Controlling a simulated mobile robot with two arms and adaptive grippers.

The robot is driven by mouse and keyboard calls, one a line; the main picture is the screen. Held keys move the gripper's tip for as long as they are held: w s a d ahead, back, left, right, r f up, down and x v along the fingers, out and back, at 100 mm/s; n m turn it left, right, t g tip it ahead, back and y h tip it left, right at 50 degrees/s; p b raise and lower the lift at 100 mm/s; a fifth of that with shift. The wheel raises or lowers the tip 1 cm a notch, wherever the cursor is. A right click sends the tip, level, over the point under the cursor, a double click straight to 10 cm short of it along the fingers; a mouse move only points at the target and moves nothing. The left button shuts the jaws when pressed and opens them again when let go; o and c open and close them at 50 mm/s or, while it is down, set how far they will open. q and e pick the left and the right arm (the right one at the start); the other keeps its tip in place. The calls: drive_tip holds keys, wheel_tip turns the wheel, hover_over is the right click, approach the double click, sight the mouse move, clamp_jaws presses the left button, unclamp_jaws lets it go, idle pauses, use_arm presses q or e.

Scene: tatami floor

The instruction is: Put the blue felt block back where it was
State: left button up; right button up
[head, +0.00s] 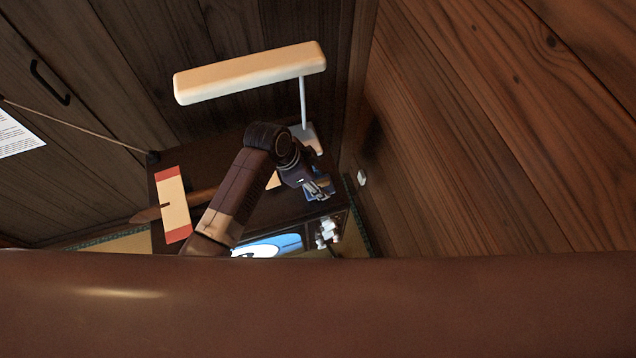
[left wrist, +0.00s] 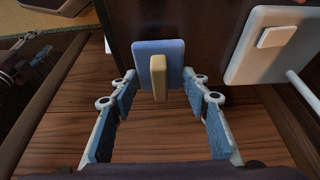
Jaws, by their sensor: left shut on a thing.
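The blue felt block (left wrist: 176,66) is a blue slab with a beige grip on its face. In the left wrist view it sits between the fingertips of my left gripper (left wrist: 159,80), which is shut on it. In the head view my left gripper (head: 318,188) is above the dark desk top (head: 285,212), near the foot of the lamp, and a little blue shows at its fingers. A dark surface lies behind the block in the left wrist view; I cannot tell whether the block touches it. My right gripper is not in view.
A lamp (head: 250,72) with a wide cream head stands at the back of the desk; its pale base (left wrist: 262,62) is close to the right of the block. A cream and red strip (head: 173,205) lies at the left. A wooden wall (head: 480,130) rises on the right.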

use_arm(q)
drive_tip(key=shift+f, duration=0.95)
drive_tip(key=o, duration=1)
drive_tip(key=shift+r, duration=0.1)
drive_tip(key=v, duration=1.2)
